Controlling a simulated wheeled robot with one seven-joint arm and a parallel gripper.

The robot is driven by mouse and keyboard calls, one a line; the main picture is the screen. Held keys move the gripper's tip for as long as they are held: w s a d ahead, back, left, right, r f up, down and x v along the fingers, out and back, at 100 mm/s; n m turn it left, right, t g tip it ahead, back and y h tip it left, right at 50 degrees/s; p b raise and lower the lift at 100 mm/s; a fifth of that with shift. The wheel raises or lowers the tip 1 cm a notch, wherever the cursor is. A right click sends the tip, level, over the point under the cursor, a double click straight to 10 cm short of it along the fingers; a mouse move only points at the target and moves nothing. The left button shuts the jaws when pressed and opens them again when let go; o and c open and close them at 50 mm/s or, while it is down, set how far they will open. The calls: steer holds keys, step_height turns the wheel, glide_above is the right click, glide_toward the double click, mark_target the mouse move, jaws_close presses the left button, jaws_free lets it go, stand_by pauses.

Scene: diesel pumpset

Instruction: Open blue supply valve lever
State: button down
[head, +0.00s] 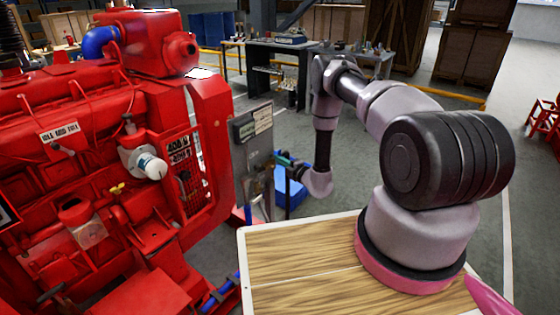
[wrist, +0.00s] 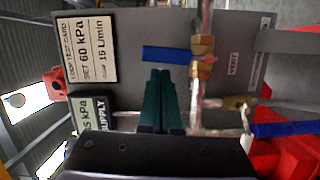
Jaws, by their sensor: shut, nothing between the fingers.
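My gripper (wrist: 160,80) is shut and empty, its dark green fingers side by side. In the wrist view, a blue lever (wrist: 168,55) on a brass valve (wrist: 203,45) lies just past the fingertips; I cannot tell if they touch. A second blue lever (wrist: 285,128) runs right from a lower brass fitting (wrist: 238,103). A "VENT" tag (wrist: 234,63) is between them, so which lever is the supply one is unclear. A display marked "SUPPLY" (wrist: 90,115) is partly hidden at lower left. In the head view my gripper (head: 284,160) is at the grey panel (head: 252,130); the levers are too small there.
A test card (wrist: 86,50) is on the panel, reading 60 kPa and 15 L/min. Copper pipe (wrist: 197,90) runs close right of my fingers. The red engine (head: 80,150) fills the left. A blue box (head: 291,188) stands behind my gripper.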

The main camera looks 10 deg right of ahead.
steer(key=shift+w+d+r+m+g, duration=0.15)
steer(key=shift+w+d+m+g, duration=0.2)
steer(key=shift+m, duration=0.25)
stand_by(0.5)
steer(key=w+d+f+m+g, duration=0.3)
steer(key=w+d+f+m, duration=0.1)
steer(key=m, duration=0.5)
steer(key=shift+w+d+f+m+y, duration=0.35)
steer(key=shift+w+d, duration=0.45)
steer(key=shift+d, duration=0.4)
steer(key=shift+r, duration=0.1)
